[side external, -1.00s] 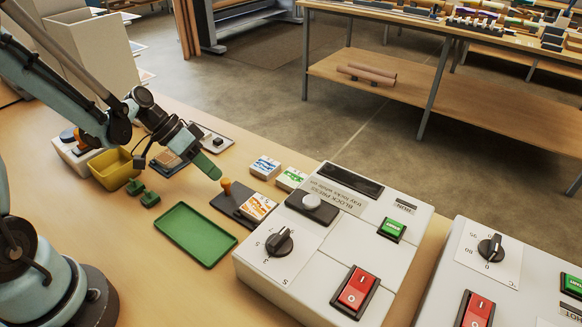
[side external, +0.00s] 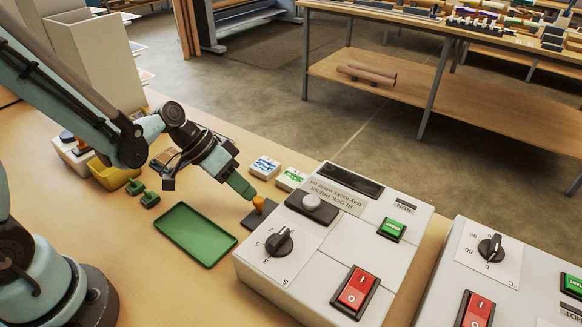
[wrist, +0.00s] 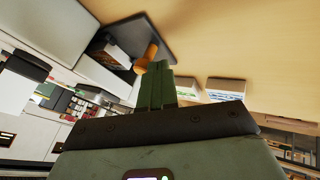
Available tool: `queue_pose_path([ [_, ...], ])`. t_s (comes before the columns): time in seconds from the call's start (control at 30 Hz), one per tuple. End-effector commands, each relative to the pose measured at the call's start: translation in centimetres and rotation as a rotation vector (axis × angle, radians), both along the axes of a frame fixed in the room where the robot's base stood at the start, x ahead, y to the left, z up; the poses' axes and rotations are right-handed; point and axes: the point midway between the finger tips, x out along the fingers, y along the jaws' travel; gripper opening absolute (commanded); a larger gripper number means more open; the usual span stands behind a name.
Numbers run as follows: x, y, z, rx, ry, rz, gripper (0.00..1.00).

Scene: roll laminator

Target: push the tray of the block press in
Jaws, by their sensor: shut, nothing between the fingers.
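The block press (side external: 330,240) is a pale grey box with a red rocker switch, a green button and a dial. Its dark tray (side external: 254,221) sticks out of the side facing me by a short length. An orange knob (side external: 260,204) stands upright on the tray's outer part; it also shows in the wrist view (wrist: 148,56). In the wrist view a pale block (wrist: 115,54) is on the tray at the press opening, partly hidden. My gripper (side external: 246,190) is shut and empty, its green fingertips (wrist: 155,68) against or just behind the knob; contact is hard to tell.
A green shallow tray (side external: 195,234) lies on the table. Two labelled blocks (side external: 264,167) (side external: 290,179) lie behind the press tray. A yellow bin (side external: 112,178) and green pieces (side external: 149,198) are at left. A second machine (side external: 515,270) stands at right.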

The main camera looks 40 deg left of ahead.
Motion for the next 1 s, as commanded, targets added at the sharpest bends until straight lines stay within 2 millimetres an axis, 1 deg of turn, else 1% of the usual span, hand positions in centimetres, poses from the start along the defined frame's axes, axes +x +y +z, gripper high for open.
queue_pose_path([
  [0.03,-0.1,-1.0,0.0,0.0,0.0,-0.007,0.0],
  [0.1,0.0,-1.9,0.0,-0.001,0.0,-0.004,0.0],
  [0.2,-0.1,-2.6,0.0,-0.001,0.0,-0.001,0.0],
  [0.33,0.0,-3.0,0.0,-0.003,-0.001,-0.002,0.0],
  [0.63,0.0,-3.1,0.0,-0.007,0.0,-0.004,0.0],
  [0.77,0.1,-2.4,0.0,-0.005,0.0,-0.001,0.0],
  [0.83,0.2,-1.6,0.0,-0.003,0.0,0.002,0.0],
  [0.97,0.6,0.9,0.0,0.003,0.0,0.012,0.0],
  [1.0,0.8,1.8,0.0,0.005,-0.001,0.014,0.0],
])
